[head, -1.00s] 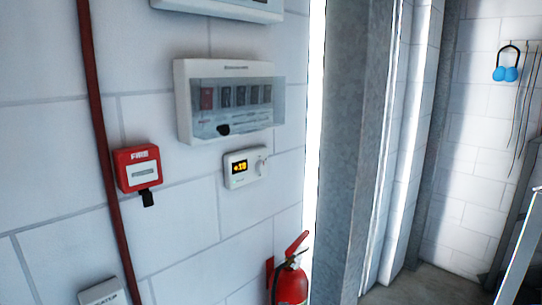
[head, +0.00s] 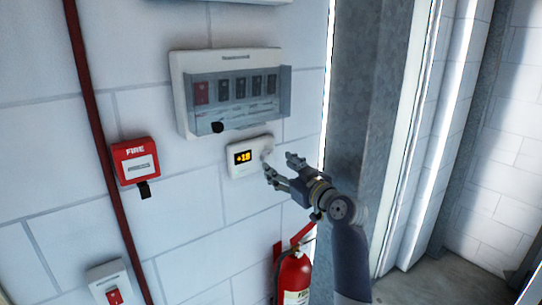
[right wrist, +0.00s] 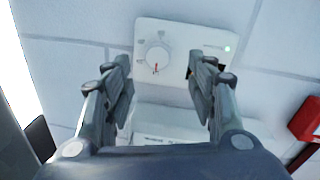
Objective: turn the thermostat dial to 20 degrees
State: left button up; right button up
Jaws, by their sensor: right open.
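The white thermostat (head: 240,171) is on the block wall, its lit amber display (head: 243,157) reading what looks like +18, though the digits are small. In the right wrist view my fingers (right wrist: 160,72) stand on either side of the dial. My left gripper is out of view.
A breaker panel (head: 235,57) with a clear cover hangs just above the thermostat. A red fire call point (head: 136,161) and a red pipe (head: 98,150) are to the left. A fire extinguisher (head: 294,279) hangs below, and a steel column (head: 371,90) stands to the right.

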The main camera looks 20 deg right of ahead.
aim_at(268, 158)
jog(key=p+x, duration=0.1)
jog(key=x, duration=0.2)
jog(key=shift+w+d+r, duration=0.1)
jog(key=shift+w, duration=0.3)
jog(key=shift+w+a+p, duration=0.3)
jog(key=shift+w+p, duration=0.1)
jog(key=shift+w, duration=0.45)
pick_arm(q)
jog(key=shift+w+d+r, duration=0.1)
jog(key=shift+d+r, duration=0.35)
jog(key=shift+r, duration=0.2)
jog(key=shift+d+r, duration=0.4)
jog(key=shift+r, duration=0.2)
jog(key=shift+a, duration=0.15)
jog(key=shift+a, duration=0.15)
pick_arm(e)
jog(key=c, duration=1.1)
